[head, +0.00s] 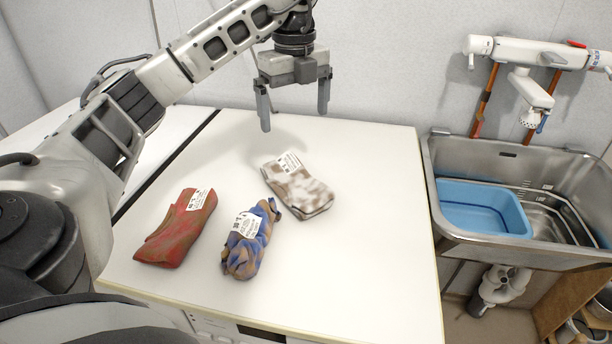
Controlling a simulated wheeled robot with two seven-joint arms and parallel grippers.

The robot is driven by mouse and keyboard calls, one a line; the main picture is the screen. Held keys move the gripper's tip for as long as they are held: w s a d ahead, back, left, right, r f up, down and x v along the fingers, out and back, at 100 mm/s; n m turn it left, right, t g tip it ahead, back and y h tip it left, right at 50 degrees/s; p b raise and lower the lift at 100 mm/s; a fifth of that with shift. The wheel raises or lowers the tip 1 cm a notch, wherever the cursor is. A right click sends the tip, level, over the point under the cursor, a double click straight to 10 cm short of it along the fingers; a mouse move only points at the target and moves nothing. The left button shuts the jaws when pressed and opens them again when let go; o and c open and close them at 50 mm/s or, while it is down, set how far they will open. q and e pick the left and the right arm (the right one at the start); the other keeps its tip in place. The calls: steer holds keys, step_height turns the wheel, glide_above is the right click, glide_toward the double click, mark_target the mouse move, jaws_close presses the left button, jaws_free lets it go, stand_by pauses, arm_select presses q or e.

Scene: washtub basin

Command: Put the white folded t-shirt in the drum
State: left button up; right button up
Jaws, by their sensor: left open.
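The white folded t-shirt (297,187), stained brown and with a white label, lies on the white worktop (370,270) toward its middle. My left gripper (295,112) hangs above and behind it, fingers pointing down, open and empty. It is apart from the shirt. A red folded garment (177,230) and a blue and brown rolled garment (247,245) lie nearer the front, to the left of the shirt. No drum can be made out. My right gripper is not in view.
A metal sink (437,175) stands right of the worktop, with a blue basin (480,205) in it. A white tap (530,95) is on the wall above. The worktop's right side is clear. A wall closes off the back.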

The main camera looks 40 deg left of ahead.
arm_select(q)
steer(key=b, duration=0.2)
glide_toward(295, 175)
steer(key=shift+w+a+f, duration=0.1)
steer(key=shift+w, duration=0.1)
step_height(295, 175, down, 5)
steer(key=shift+r, duration=0.2)
steer(key=f, duration=0.3)
steer(key=f+p, duration=0.1)
steer(key=shift+s+f, duration=0.25)
steer(key=shift+f, duration=0.5)
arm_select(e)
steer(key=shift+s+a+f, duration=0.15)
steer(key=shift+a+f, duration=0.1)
arm_select(q)
steer(key=c, duration=1)
steer(key=shift+c, duration=0.5)
